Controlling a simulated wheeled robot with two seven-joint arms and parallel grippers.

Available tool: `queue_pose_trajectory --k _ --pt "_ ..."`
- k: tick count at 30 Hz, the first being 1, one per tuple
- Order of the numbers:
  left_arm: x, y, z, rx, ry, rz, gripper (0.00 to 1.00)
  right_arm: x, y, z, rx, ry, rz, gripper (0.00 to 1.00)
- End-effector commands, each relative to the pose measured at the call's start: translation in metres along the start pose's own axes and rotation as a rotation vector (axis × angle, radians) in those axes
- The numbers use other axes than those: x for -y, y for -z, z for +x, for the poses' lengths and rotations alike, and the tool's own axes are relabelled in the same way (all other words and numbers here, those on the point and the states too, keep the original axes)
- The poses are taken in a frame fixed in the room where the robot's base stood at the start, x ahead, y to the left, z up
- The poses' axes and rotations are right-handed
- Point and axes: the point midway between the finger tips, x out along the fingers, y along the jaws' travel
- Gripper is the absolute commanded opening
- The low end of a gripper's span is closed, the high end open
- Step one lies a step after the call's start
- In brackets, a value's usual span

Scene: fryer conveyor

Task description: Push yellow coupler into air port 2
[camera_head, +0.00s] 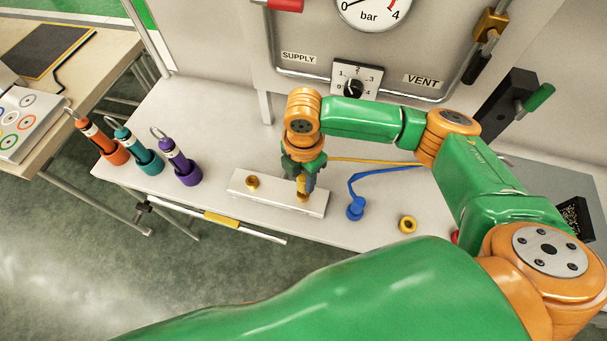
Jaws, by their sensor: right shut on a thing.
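A pale port block (238,186) lies on the bench below the panel. It has a brass port (252,182) at its left and another brass fitting (303,197) at its right, under my right gripper. My right gripper (301,184) points down over the right end of the block and is shut on the yellow coupler (301,188), which is mostly hidden between the fingers. A yellow hose (375,161) runs right from the gripper. I cannot tell whether the coupler is seated in the port or only touching it. Port numbers are not readable. My left gripper is not in view.
A blue coupler (355,209) with a blue hose and a loose brass ring (407,224) lie right of the block. Orange (115,152), teal (149,160) and purple (187,172) holders stand at the left. The gauge panel (320,40) rises behind. The bench's front edge is close.

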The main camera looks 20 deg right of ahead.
Motion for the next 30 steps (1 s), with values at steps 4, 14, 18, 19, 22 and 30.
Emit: queue_pose_trajectory --k 4,14,18,19,22,30 --pt "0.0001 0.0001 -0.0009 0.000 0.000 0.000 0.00 -0.0002 -0.0001 0.0001 0.000 0.000 0.000 0.00" --pt "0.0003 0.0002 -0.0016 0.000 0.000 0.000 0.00 -0.0003 0.0000 -0.0003 0.000 -0.001 0.000 0.00" --pt "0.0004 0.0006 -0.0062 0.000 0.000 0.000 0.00 -0.0004 -0.0001 -0.0017 0.000 -0.001 0.000 0.00" --pt "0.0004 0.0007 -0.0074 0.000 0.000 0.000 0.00 -0.0004 0.0000 -0.0019 0.000 -0.001 0.000 0.00" --pt "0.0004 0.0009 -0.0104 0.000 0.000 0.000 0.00 -0.0004 0.0002 -0.0018 -0.001 -0.001 0.000 0.00" --pt "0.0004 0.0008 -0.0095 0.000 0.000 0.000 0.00 -0.0004 0.0001 0.0001 0.000 -0.001 -0.001 0.00"
